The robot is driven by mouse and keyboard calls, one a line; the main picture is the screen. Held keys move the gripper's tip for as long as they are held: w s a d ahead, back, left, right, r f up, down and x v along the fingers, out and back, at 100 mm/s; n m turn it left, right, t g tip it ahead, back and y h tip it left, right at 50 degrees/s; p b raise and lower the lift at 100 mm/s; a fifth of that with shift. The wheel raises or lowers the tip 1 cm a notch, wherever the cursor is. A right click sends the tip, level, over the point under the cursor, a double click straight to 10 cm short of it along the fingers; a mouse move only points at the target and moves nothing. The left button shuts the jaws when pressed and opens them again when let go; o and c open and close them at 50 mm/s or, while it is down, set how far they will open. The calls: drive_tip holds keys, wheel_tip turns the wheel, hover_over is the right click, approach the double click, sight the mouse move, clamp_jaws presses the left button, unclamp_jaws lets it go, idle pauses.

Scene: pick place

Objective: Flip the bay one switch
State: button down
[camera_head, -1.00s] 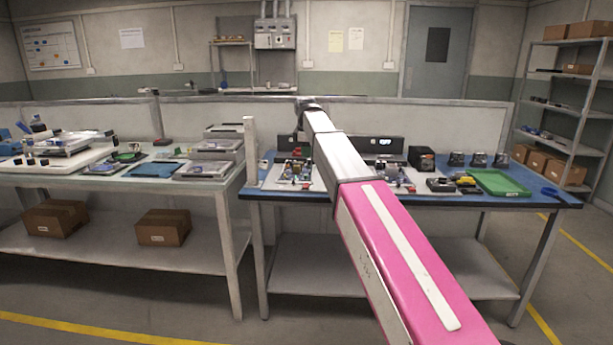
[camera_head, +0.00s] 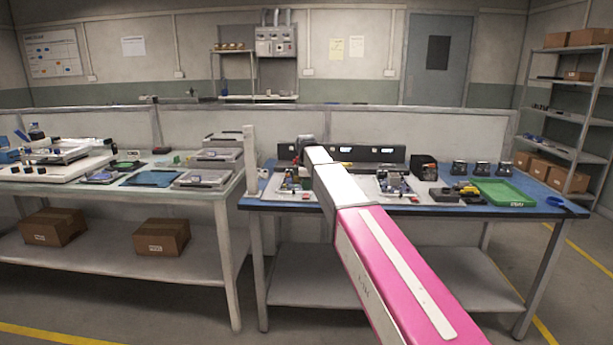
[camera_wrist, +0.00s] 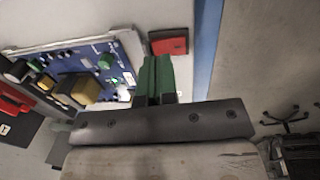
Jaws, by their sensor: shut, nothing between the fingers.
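My gripper (camera_wrist: 157,62) is shut and empty, its green fingers together in the wrist view. Just beyond the fingertips is a small red piece in a dark frame (camera_wrist: 168,42), which looks like a switch; I cannot tell whether the fingers touch it. A blue circuit board (camera_wrist: 92,75) lies left of the fingers on a pale plate. At the far left a dark part with a red top (camera_wrist: 12,100) carries a small label that seems to read 1. In the head view, the left board station (camera_head: 293,184) is beside my arm, which hides the gripper's tips.
A second board station (camera_head: 394,185) stands to the right on the blue bench (camera_head: 430,210). A dark panel (camera_head: 372,153) runs along the bench's back. A green tray (camera_head: 503,192) is further right. A pale post (camera_head: 250,160) rises at the bench's left end.

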sight(306, 196)
drive_tip(key=shift+w+f, duration=0.15)
drive_tip(key=shift+f, duration=0.95)
drive_tip(key=shift+f, duration=0.1)
